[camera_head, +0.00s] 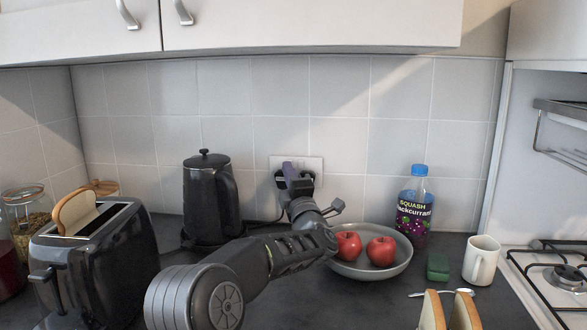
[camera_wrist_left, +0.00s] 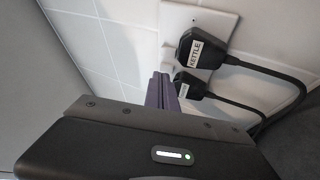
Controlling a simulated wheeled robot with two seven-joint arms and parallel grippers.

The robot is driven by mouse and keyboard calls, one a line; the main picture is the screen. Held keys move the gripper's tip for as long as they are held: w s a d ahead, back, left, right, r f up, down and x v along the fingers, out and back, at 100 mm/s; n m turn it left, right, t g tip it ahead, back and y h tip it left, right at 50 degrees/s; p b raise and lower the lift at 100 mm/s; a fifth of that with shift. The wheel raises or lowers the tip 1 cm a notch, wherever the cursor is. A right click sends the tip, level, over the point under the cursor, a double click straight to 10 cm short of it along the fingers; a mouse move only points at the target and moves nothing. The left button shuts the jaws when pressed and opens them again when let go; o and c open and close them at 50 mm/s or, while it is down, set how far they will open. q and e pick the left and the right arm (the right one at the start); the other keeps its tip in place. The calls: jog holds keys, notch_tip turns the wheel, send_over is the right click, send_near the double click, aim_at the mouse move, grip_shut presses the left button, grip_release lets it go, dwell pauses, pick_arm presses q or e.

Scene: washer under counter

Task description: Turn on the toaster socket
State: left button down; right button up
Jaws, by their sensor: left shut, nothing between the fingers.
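The white double wall socket (camera_head: 312,163) is on the tiled wall behind the counter. It also shows in the left wrist view (camera_wrist_left: 222,22), with a black plug labelled KETTLE (camera_wrist_left: 204,51) and a second black plug (camera_wrist_left: 189,86) whose label is too small to read. My left gripper (camera_head: 290,170) is shut and empty, in front of the socket. In the left wrist view its purple-grey fingers (camera_wrist_left: 161,92) are beside the second plug, close to the plate's edge. Whether they touch a switch cannot be told. The black toaster (camera_head: 100,262), holding bread, stands at the left. My right gripper is not in view.
A black kettle (camera_head: 208,198) stands left of my left arm. A grey bowl (camera_head: 372,272) with two apples, a squash bottle (camera_head: 415,205), a green block (camera_head: 438,266) and a white mug (camera_head: 481,260) are to the right. A hob (camera_head: 560,280) is at far right.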

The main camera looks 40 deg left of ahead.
pick_arm(q)
jog(key=shift+s+d, duration=0.15)
jog(key=shift+s, duration=0.15)
jog(key=shift+s+d+r+b, duration=0.1)
jog(key=shift+s+d+b, duration=0.3)
jog(key=shift+s+b, duration=0.3)
jog(key=shift+s+d+r+b, duration=0.15)
jog(key=shift+s+d+b, duration=0.3)
jog(key=shift+s+b, duration=0.25)
jog(key=shift+s+d+r+b, duration=0.1)
jog(key=shift+s+d+b, duration=0.4)
jog(key=shift+s, duration=0.3)
jog(key=shift+a, duration=0.15)
